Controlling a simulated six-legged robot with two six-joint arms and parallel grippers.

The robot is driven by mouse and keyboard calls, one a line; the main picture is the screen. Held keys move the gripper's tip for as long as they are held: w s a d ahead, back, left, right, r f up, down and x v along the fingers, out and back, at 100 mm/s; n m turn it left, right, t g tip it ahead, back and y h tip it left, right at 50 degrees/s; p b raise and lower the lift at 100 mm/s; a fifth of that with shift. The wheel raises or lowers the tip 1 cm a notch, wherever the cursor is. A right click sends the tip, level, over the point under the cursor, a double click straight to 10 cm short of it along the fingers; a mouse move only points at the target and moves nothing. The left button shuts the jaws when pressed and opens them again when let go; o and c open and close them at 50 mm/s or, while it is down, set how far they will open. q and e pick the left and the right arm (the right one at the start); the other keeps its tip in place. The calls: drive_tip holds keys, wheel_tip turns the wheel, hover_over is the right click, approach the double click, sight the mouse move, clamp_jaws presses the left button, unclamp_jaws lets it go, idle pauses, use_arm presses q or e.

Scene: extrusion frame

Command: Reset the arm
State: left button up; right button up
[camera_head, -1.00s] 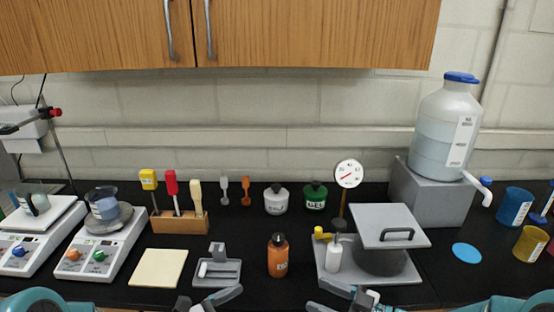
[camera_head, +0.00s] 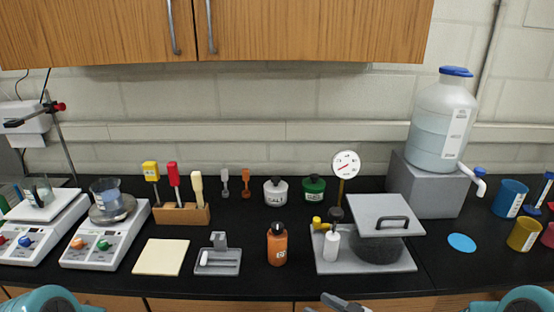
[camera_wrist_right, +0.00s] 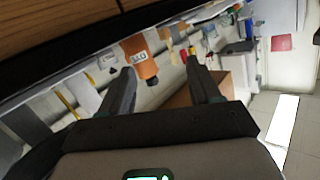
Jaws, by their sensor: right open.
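My right gripper (camera_head: 340,303) shows only as a grey finger part at the bottom edge of the head view, in front of the bench's front edge. In the right wrist view my right gripper (camera_wrist_right: 160,72) has its two dark fingers spread apart with nothing held between them. An orange bottle (camera_wrist_right: 139,58) shows beyond the fingertips, apart from them. My left gripper is out of the head view; only teal arm parts show at the lower corners.
The front strip of the bench is clear.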

drive_tip(key=s+d+f+m+g+h+b, duration=0.1)
drive_tip(key=s+f+m+g+h, duration=0.15)
drive_tip(key=s+f, duration=0.45)
drive_tip(key=s+f+m+g+h+b, duration=0.1)
drive_tip(key=s+f+m+g+h, duration=0.2)
drive_tip(key=f, duration=0.7)
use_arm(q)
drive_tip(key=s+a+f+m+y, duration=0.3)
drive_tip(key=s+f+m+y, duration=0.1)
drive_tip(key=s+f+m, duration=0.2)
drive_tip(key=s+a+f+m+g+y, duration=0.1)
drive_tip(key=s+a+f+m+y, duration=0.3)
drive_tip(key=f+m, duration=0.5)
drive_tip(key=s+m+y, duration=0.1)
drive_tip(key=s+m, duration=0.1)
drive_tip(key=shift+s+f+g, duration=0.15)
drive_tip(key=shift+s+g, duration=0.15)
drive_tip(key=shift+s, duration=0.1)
use_arm(e)
drive_tip(key=s+f+m+g+h, duration=0.1)
drive_tip(key=s+f+g, duration=0.1)
drive_tip(key=s, duration=0.5)
drive_tip(key=s+f+m+g+h, duration=0.1)
drive_tip(key=s+f+m+g, duration=0.1)
drive_tip(key=s, duration=0.5)
drive_tip(key=shift+s+f+g, duration=0.35)
drive_tip(key=shift+f, duration=0.55)
drive_tip(key=shift+d+m, duration=0.15)
drive_tip(key=shift+m, duration=0.1)
